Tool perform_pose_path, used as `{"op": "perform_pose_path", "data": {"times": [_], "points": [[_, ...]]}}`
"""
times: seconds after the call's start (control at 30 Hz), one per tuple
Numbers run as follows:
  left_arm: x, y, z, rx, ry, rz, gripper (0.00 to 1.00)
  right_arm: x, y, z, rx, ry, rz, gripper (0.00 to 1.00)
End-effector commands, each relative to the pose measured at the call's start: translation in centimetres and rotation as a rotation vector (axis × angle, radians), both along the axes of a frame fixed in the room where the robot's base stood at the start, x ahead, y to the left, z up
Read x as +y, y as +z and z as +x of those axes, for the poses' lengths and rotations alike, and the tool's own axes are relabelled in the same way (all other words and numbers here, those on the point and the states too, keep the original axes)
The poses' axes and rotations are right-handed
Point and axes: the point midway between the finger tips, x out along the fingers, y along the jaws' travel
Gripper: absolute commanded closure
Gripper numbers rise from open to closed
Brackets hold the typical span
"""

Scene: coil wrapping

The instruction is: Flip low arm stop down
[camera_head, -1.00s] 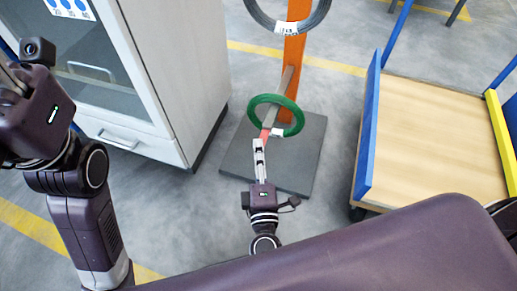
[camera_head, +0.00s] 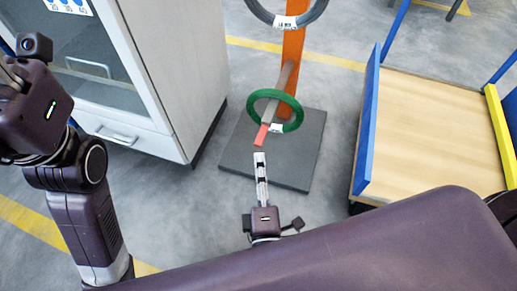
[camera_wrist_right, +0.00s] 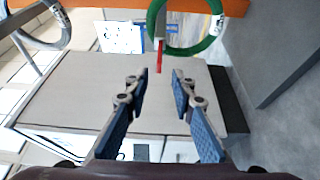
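The red low arm stop (camera_head: 261,134) is at the near end of the grey low arm (camera_head: 284,76) on the orange post (camera_head: 292,52). It looks roughly in line with that arm. A green coil (camera_head: 251,112) hangs around the arm behind the stop. My right gripper (camera_head: 260,156) is just short of the stop, apart from it. In the right wrist view its fingers (camera_wrist_right: 158,80) are spread and empty, with the stop (camera_wrist_right: 159,60) beyond the gap between them. My left gripper is partly cut off at the left edge; its fingertips do not show.
A grey coil (camera_head: 287,19) hangs higher on the post. The dark base plate (camera_head: 300,155) lies under the arm. A white cabinet (camera_head: 170,65) stands left, and a cart with a wooden deck (camera_head: 430,135) and blue side stands right. Grey floor lies between them.

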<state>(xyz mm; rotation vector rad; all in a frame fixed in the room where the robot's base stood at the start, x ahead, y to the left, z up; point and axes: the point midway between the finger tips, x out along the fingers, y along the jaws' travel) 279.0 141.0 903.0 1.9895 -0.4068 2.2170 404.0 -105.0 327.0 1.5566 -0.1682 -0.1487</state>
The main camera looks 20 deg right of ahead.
Motion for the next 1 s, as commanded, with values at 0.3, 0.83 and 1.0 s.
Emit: {"op": "perform_pose_path", "data": {"times": [0.3,0.83,1.0], "points": [[0.0,0.0,0.0,0.0,0.0,0.0,0.6,0.9,-0.1,-4.8,0.0,-0.001,-0.001,0.77],[0.0,0.0,0.0,0.001,0.0,0.0,0.6,1.0,-0.1,-5.3,-0.001,-0.001,0.0,0.77],[0.0,0.0,0.0,0.001,0.0,0.0,0.6,1.1,-0.1,-5.2,0.002,0.001,0.004,0.77]]}}
